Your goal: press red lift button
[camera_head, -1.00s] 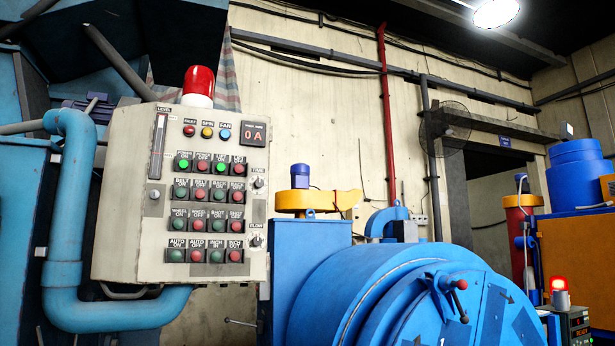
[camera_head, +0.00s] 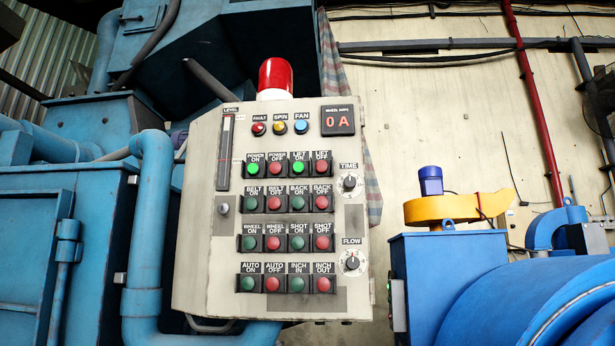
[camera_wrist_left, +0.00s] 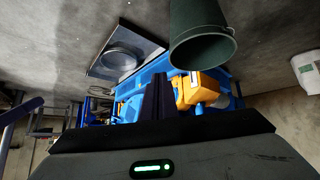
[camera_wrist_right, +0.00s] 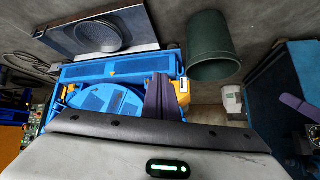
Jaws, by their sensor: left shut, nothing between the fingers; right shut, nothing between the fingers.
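The control panel (camera_head: 270,205) is a pale upright box in the middle of the head view. The red LIFT OFF button (camera_head: 321,166) is at the right end of its top button row. The green LIFT ON button (camera_head: 298,167) beside it is bright, as is the green POWER ON button (camera_head: 253,168). No gripper shows in the head view. My left gripper (camera_wrist_left: 157,98) is shut and empty in the left wrist view. My right gripper (camera_wrist_right: 161,96) is shut and empty in the right wrist view. Neither wrist view shows the red LIFT OFF button.
A blue pipe (camera_head: 151,210) runs close along the panel's left side. A red lamp (camera_head: 275,78) sits on the panel's top. A dark green bin (camera_wrist_right: 213,48) stands on the floor in the right wrist view.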

